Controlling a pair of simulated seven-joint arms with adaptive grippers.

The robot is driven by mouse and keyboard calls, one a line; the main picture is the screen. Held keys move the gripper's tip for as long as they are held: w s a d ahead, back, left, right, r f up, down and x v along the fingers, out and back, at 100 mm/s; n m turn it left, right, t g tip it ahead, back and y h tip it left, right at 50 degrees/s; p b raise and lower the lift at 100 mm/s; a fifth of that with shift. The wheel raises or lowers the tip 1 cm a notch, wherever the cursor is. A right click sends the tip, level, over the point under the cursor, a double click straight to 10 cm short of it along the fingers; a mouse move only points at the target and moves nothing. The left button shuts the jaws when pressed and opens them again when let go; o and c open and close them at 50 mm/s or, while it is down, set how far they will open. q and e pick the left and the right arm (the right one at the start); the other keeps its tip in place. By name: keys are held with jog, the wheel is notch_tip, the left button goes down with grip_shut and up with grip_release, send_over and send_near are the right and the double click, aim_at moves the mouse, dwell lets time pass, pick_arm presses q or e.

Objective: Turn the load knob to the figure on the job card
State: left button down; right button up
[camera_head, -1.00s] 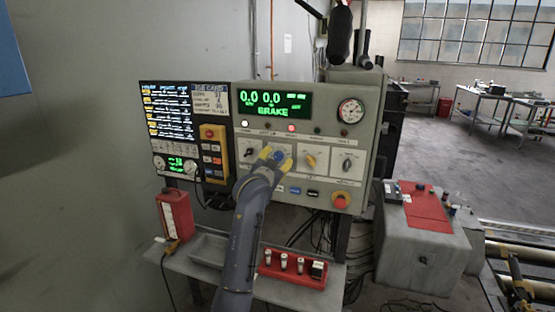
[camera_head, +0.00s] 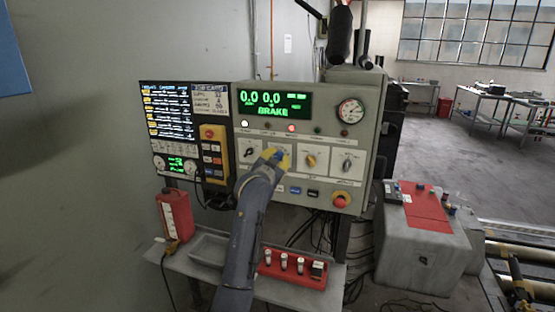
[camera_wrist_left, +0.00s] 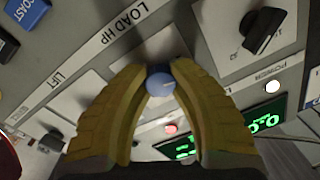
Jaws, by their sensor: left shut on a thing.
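The load knob is a blue knob (camera_wrist_left: 160,84) on a white plate beside the printed words LOAD HP in the left wrist view. My left gripper (camera_wrist_left: 160,75) has its yellow fingers shut on the blue knob. In the head view my left gripper (camera_head: 273,158) is at the control panel (camera_head: 361,125) and mostly hides the knob. The job card (camera_head: 209,99) is the pale card left of the panel; its figures are too small to read surely. The green display (camera_head: 275,105) shows 0.0, 0.0 and BRAKE. My right gripper is not in view.
A black switch (camera_wrist_left: 262,30) is close by in the wrist view. A red mushroom button (camera_head: 341,200) is at lower right. A shelf (camera_head: 205,270) holds a red block (camera_head: 292,268).

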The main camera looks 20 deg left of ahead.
pick_arm(q)
jog(key=shift+f+n, duration=0.25)
jog(key=shift+n, duration=0.05)
dwell(0.8)
jog(key=shift+d+f+n, duration=0.1)
jog(key=shift+n, duration=2.5)
jog(key=c, duration=1.5)
grip_release()
jog(key=o, duration=0.5)
jog(key=shift+r, duration=0.25)
jog(key=shift+c, duration=0.2)
jog(key=shift+s, duration=0.1)
jog(key=s, duration=1.1)
jog(key=shift+s+r, duration=0.15)
jog(key=shift+s, duration=0.25)
